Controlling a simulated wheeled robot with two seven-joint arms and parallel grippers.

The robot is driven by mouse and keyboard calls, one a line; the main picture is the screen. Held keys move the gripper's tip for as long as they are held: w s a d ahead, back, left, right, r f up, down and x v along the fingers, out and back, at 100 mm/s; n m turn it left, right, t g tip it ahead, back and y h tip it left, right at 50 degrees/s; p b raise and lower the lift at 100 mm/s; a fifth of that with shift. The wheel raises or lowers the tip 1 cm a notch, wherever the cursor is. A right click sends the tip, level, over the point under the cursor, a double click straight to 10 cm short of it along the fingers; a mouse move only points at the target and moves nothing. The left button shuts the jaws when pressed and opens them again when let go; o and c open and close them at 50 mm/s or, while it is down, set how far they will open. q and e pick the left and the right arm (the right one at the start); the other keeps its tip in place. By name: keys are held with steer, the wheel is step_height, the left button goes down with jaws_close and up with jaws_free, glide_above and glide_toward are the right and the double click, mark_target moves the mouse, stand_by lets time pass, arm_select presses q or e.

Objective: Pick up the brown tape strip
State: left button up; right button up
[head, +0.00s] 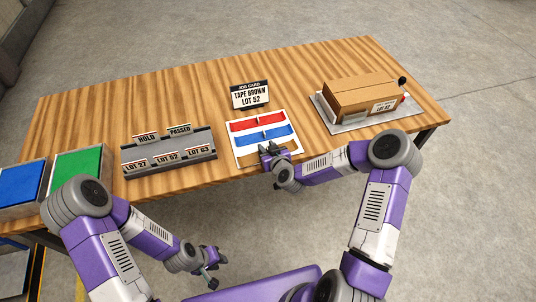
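A white board (240,154) lies near the table's front edge, with a red strip (257,122) and a blue strip (263,136) across it. My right gripper (268,148) is over the front part of this board, below the blue strip.
A job card (251,95) reading "TAPE BROWN LOT 52" stands behind the board. A grey labelled rack (170,153) is to the left, then a green tray (77,172) and a blue tray (20,185). A cardboard box (360,95) sits on a grey plate at right.

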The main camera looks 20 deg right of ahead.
steer(key=shift+w, duration=0.15)
jaws_close()
stand_by(0.4)
